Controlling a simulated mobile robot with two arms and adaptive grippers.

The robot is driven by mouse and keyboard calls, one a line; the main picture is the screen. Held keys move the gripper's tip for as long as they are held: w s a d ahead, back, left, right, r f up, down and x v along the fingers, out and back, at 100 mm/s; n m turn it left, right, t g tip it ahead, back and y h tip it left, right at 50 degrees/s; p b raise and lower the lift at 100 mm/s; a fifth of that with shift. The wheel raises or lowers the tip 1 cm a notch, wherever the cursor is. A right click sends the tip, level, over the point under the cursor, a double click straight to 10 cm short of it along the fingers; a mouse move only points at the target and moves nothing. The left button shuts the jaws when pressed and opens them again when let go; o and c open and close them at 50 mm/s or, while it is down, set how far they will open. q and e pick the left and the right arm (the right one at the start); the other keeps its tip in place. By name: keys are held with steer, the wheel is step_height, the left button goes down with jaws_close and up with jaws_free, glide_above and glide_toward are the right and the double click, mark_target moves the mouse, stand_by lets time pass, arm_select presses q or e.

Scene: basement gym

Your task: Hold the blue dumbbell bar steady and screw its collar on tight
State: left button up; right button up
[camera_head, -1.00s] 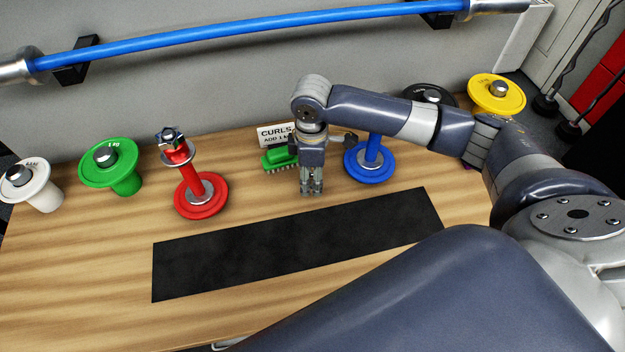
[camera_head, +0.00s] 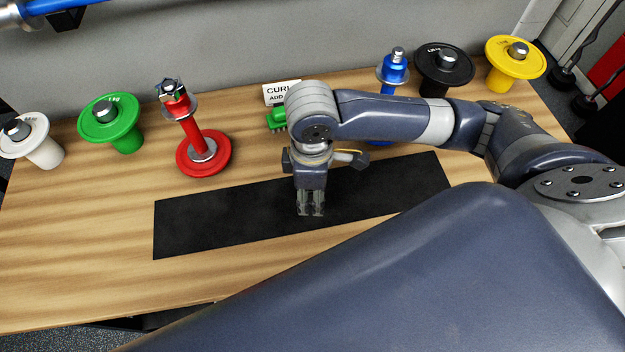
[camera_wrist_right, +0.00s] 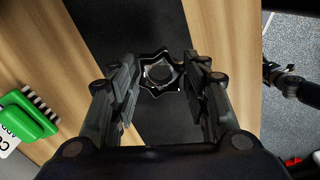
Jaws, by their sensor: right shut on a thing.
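The blue dumbbell bar (camera_head: 392,70) stands upright at the back right with a metal tip on top. My right forearm hides its middle and most of its blue plate. My right gripper (camera_head: 311,212) points down over the black mat (camera_head: 200,229), well left of and nearer than the bar. In the right wrist view its fingers (camera_wrist_right: 163,78) are shut on a dark star-shaped collar (camera_wrist_right: 160,56) with a round centre. The collar is hard to make out in the head view. My left gripper does not show.
A red dumbbell (camera_head: 193,136) with a star collar stands at the left. White (camera_head: 38,150), green (camera_head: 122,135), black (camera_head: 434,84) and yellow (camera_head: 500,80) weights line the back. A green brush (camera_head: 277,121) lies by a sign (camera_head: 282,93). The mat's left part is clear.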

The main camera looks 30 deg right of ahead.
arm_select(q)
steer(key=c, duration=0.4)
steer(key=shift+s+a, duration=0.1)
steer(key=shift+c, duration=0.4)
